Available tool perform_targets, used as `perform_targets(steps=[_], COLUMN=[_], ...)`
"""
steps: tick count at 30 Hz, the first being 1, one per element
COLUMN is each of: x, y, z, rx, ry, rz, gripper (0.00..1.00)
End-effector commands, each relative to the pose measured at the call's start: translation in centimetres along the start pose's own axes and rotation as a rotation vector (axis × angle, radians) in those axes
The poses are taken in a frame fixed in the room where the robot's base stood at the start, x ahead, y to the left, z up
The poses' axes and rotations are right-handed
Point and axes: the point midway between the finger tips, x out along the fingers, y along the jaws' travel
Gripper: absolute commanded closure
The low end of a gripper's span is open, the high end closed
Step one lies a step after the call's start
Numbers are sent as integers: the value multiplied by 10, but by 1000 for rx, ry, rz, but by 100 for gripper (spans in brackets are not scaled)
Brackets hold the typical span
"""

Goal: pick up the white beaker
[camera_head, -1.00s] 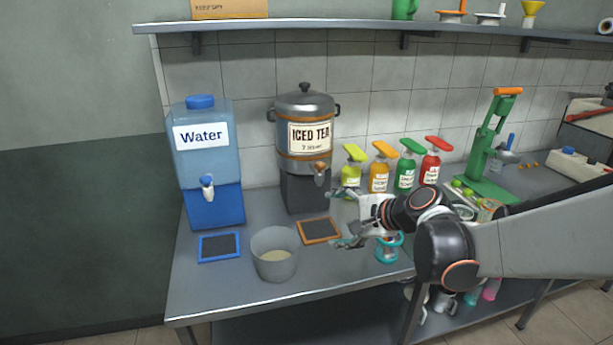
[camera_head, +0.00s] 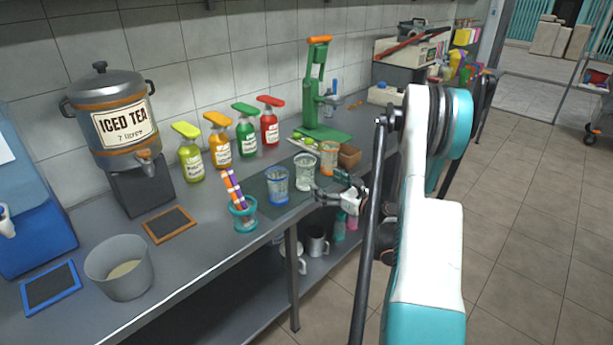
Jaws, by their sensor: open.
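The white beaker (camera_head: 305,172) is a clear cup with a pale rim. It stands upright on the dark mat near the front edge of the counter, between a blue-marked beaker (camera_head: 277,187) on its left and an orange-marked beaker (camera_head: 329,158) on its right. My gripper (camera_head: 324,188) is open and empty at the counter's front edge, just right of and in front of the white beaker. Its fingers point left, toward the beakers. I cannot tell whether a finger touches the white beaker.
A teal holder with coloured tubes (camera_head: 243,214) stands left of the beakers. Several pump bottles (camera_head: 220,140) line the wall. A green press (camera_head: 318,95) and a small brown box (camera_head: 349,156) are behind and right. Mugs (camera_head: 317,241) sit on the shelf below.

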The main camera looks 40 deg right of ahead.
Motion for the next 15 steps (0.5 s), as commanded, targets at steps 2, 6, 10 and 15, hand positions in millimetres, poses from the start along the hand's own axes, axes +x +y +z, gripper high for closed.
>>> perform_targets(steps=[2,6,10,15], x=[-8,-7,8,37], y=[-10,-14,-14,-14], z=[-7,-8,-5,-7], rx=[28,46,45,44], ry=[-16,-24,-24,-23], rz=[-18,-25,-22,-22], gripper=[18,18,18,18])
